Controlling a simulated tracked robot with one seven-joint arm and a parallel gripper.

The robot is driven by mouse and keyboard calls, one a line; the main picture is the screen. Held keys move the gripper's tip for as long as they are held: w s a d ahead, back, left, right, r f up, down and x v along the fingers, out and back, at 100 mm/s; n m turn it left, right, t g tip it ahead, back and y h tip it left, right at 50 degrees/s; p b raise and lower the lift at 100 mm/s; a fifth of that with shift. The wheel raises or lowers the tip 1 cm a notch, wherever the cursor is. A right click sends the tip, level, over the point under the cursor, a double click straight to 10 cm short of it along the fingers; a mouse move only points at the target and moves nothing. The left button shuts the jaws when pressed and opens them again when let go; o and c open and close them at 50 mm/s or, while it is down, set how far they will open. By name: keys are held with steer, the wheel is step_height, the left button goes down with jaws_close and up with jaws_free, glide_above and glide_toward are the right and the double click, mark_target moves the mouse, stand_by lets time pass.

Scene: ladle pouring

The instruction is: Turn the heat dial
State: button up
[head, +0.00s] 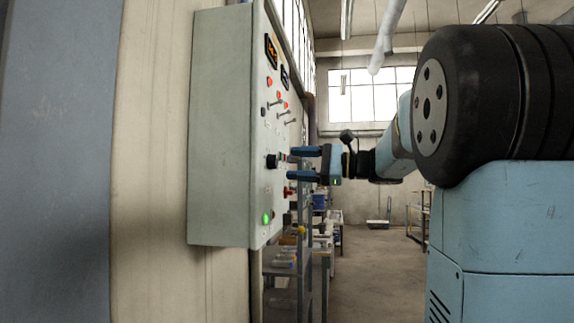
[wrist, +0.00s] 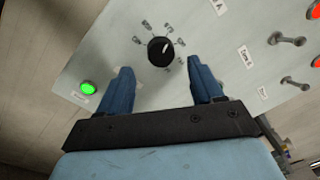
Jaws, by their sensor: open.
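The heat dial is a round black knob with a white pointer line (wrist: 160,50), set on the pale panel face with small labels around it. It also shows from the side in the head view (head: 271,161). My gripper (head: 290,162) points at the panel, its two blue fingers one above the other and apart. In the wrist view my gripper (wrist: 158,72) is open, and the dial lies between and just beyond the fingertips. A small gap shows between the fingertips and the dial. Nothing is held.
The grey control box (head: 219,130) hangs on the left wall. Its face carries a lit green button (head: 267,219), toggle switches (wrist: 287,40), red lamps (head: 270,82) and displays (head: 271,50). A shelf (head: 285,262) stands behind. The floor (head: 365,275) at right is open.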

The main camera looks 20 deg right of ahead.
steer(key=v, duration=0.9)
steer(key=shift+s+d, duration=0.2)
steer(key=shift+d, duration=0.1)
steer(key=s+a+f+n+g+h, duration=0.2)
steer(key=s+a+f+h, duration=0.15)
steer(key=a+f, duration=0.4)
steer(key=s+a+f+n+g+h, duration=0.25)
steer(key=s+a+f, duration=0.3)
steer(key=f, duration=0.35)
steer(key=s+f+n+h, duration=0.8)
steer(key=s+f+h, duration=0.1)
steer(key=f, duration=0.5)
steer(key=shift+s+d+h, duration=0.25)
steer(key=shift+s+h, duration=0.15)
steer(key=shift+s, duration=0.15)
steer(key=shift+n, duration=0.25)
